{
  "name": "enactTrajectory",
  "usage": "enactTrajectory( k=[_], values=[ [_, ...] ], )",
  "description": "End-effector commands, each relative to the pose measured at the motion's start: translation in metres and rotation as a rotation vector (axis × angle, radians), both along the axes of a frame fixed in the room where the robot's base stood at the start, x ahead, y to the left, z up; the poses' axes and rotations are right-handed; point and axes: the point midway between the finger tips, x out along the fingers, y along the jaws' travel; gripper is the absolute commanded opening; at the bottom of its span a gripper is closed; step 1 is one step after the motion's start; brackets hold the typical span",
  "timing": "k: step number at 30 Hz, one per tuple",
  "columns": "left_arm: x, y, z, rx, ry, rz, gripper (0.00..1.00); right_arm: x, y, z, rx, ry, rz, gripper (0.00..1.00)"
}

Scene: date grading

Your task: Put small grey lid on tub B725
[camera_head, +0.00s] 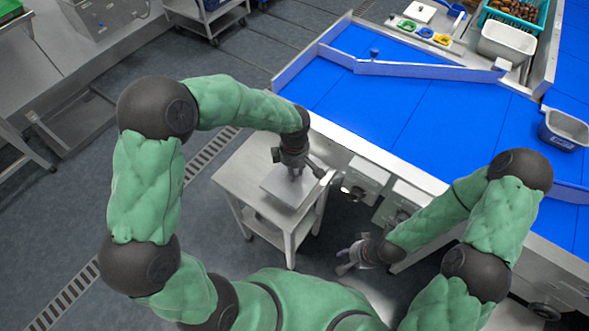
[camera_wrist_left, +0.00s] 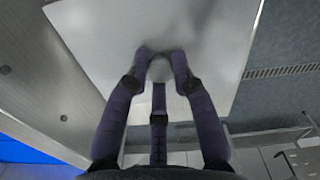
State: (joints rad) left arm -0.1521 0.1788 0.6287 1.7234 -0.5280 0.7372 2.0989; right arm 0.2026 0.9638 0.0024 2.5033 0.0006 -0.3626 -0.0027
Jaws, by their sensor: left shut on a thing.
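A small square grey lid (camera_head: 283,190) shows below my left gripper (camera_head: 295,173), over the top of a small steel side table (camera_head: 238,175). In the left wrist view my left gripper (camera_wrist_left: 160,70) has its fingers shut around a small grey knob, over a broad pale flat surface. Whether the lid touches the table I cannot tell. A grey tub (camera_head: 566,127) with a dark blue label stands on the blue surface at the far right; its lettering is too small to read. My right gripper (camera_head: 346,266) hangs low beside the conveyor frame, empty, its fingers apart.
A blue sorting belt (camera_head: 400,105) with a raised guide rail (camera_head: 420,71) spans the upper right. A pale tub (camera_head: 507,42) and a teal crate (camera_head: 516,14) of dates stand at the back. Control boxes (camera_head: 362,180) sit on the frame beside the table. Open floor lies left.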

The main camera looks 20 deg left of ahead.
Motion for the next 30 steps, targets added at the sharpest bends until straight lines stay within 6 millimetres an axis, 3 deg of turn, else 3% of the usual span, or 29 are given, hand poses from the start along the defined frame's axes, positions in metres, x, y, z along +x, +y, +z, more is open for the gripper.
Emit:
enactTrajectory(
  k=[7,8,10,17,20,30],
  values=[
    [0.0001,0.0,-0.0028,0.0,0.0,0.0,0.0,0.0,0.0,-0.003,0.0,0.0,0.0,0.4],
    [0.0001,0.0,-0.0024,0.0,0.0,0.0,0.34,0.0,0.0,-0.0026,0.0,0.0,0.0,0.4],
    [0.0001,0.0,-0.0022,0.0,0.0,0.0,0.53,0.0,0.0,-0.0023,0.0,0.0,0.0,0.4],
    [0.0001,0.0,-0.0022,0.0,0.0,0.0,0.53,0.0,0.0,-0.0023,0.0,0.0,0.0,0.4],
    [0.0,0.0,-0.0023,0.0,0.0,0.0,0.72,0.0,0.0,-0.0023,0.0,0.0,0.0,0.4],
    [0.0,0.0,-0.0018,0.0,0.0,0.0,0.72,-0.0001,0.0,-0.002,0.0,0.0,0.0,0.4]
  ],
)
